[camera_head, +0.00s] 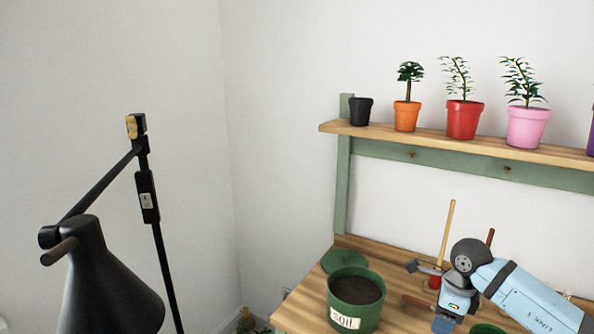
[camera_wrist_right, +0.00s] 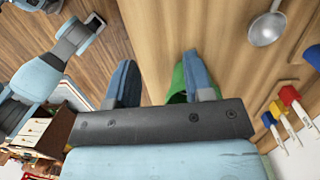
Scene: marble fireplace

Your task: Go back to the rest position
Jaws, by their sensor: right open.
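My right arm comes in from the right in the head view, and its gripper (camera_head: 443,323) is over the wooden bench (camera_head: 396,318), right of the green soil pot (camera_head: 345,316).
A black lamp (camera_head: 105,290) stands at the left. Potted plants, including a red pot (camera_head: 463,120), line the shelf (camera_head: 385,133) above the bench. A wooden stick (camera_head: 446,232) stands near my right arm. A metal ladle (camera_wrist_right: 267,28) shows in the right wrist view.

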